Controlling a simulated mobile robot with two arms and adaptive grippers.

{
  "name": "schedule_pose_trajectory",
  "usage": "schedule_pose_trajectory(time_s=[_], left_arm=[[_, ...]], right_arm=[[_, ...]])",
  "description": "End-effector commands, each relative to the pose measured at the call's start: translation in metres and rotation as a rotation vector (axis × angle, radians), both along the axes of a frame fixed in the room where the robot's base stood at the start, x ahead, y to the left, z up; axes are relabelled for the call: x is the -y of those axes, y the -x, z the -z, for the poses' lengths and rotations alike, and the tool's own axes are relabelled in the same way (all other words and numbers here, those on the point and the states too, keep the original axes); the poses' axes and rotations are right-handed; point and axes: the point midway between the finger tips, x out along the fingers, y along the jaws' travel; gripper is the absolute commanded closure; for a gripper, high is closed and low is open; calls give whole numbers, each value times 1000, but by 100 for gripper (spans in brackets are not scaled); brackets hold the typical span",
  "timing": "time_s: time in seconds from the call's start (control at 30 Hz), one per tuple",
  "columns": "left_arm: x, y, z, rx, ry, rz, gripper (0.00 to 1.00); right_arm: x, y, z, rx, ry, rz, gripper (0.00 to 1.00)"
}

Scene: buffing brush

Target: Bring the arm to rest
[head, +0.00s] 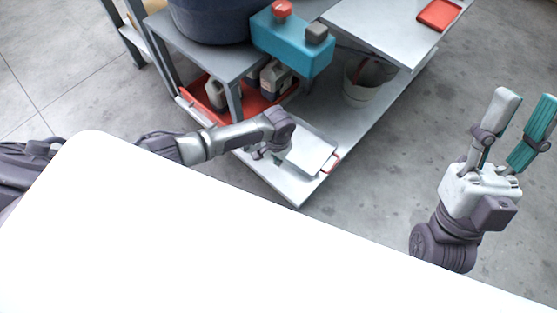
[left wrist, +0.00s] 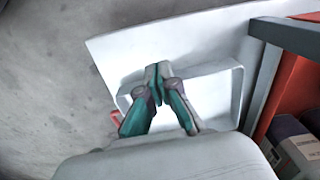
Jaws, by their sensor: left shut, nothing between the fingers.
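My left arm comes in from the left in the head view and ends over the lower shelf (head: 292,190) of a grey bench. Its fingers are hard to make out there behind the wrist. In the left wrist view my left gripper (left wrist: 158,72) is shut, with its teal and grey fingers together and nothing between them. It is above a pale piece with a raised rim (left wrist: 210,75); I cannot tell whether they touch. My right gripper (head: 526,98) stands at the right of the head view, fingers upward, wide apart and empty.
A teal box (head: 292,48) with red and grey knobs sits on the bench near a dark blue tub (head: 210,18). Below are a red tray (head: 262,108) with bottles and a pale bucket (head: 364,82). Another red tray (head: 438,14) lies on the upper top. Open concrete floor (head: 385,165) lies between bench and right gripper.

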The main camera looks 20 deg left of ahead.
Motion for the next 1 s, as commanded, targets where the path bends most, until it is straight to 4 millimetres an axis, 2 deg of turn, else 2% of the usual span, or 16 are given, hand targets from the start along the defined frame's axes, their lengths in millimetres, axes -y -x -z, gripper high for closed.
schedule_pose_trajectory(time_s=[0.1, 0.23, 0.53, 0.6, 0.67, 0.77, 0.83, 0.87, 0.9, 0.97, 1.0], left_arm=[[0, 0, -8, 0, 0, -1, 100], [0, 0, -13, 0, 0, 0, 100], [0, 0, -14, 1, 1, 0, 100], [7, 0, -14, 15, 18, 8, 100], [21, -1, -16, 50, 56, 24, 100], [67, -8, -29, 178, 185, 69, 100], [108, -15, -53, 320, 310, 104, 100], [125, -18, -67, 390, 369, 114, 100], [145, -23, -90, 493, 445, 125, 100], [168, -30, -130, 650, 547, 132, 100], [178, -33, -158, 756, 607, 130, 100]], right_arm=[[-3, -16, 7, -101, 31, 6, 60], [-5, -27, 14, -174, 54, 9, 60], [-6, -33, 19, -209, 65, 11, 60], [-6, -33, 19, -209, 65, 11, 60], [-6, -33, 19, -208, 64, 11, 60], [-6, -33, 19, -208, 64, 11, 60], [-6, -32, 19, -207, 64, 11, 60], [-6, -33, 19, -207, 64, 11, 60], [-6, -33, 19, -207, 64, 11, 60], [-6, -32, 19, -207, 64, 11, 60], [-6, -32, 19, -207, 64, 11, 60]])
